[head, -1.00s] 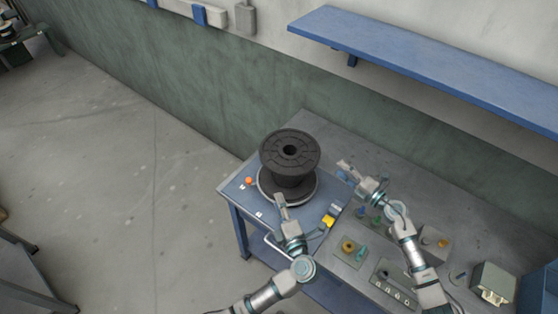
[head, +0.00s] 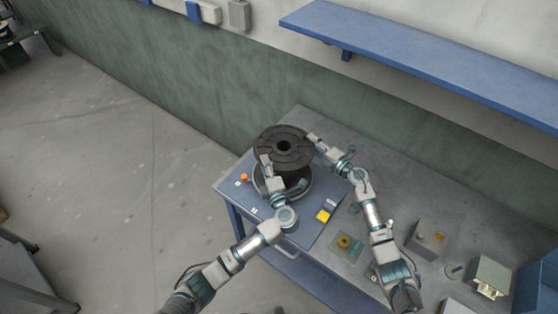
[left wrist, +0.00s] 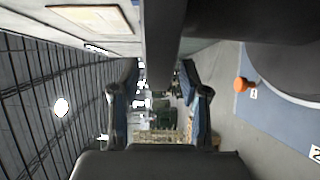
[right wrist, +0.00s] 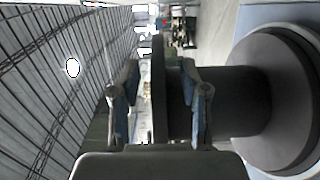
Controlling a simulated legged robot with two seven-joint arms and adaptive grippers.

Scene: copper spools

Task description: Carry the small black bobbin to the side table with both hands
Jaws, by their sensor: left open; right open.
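The black bobbin (head: 285,143) stands upright on a round turntable-like base (head: 308,190) on the blue surface (head: 235,188). My left gripper (head: 266,161) is open at the near left side of its upper flange. In the left wrist view the flange edge (left wrist: 163,45) lies between the spread fingers (left wrist: 160,100). My right gripper (head: 315,140) is open at the flange's right side. In the right wrist view the flange edge (right wrist: 159,90) stands between the open fingers, with the core (right wrist: 235,100) beside it. Finger contact cannot be told. I cannot tell which surface is the side table.
An orange knob (head: 244,177) and a yellow block (head: 322,216) are on the blue surface. A grey bench (head: 420,185) with small parts adjoins on the right. A blue shelf (head: 430,60) hangs above. A dark table (head: 30,275) stands at lower left; floor between is clear.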

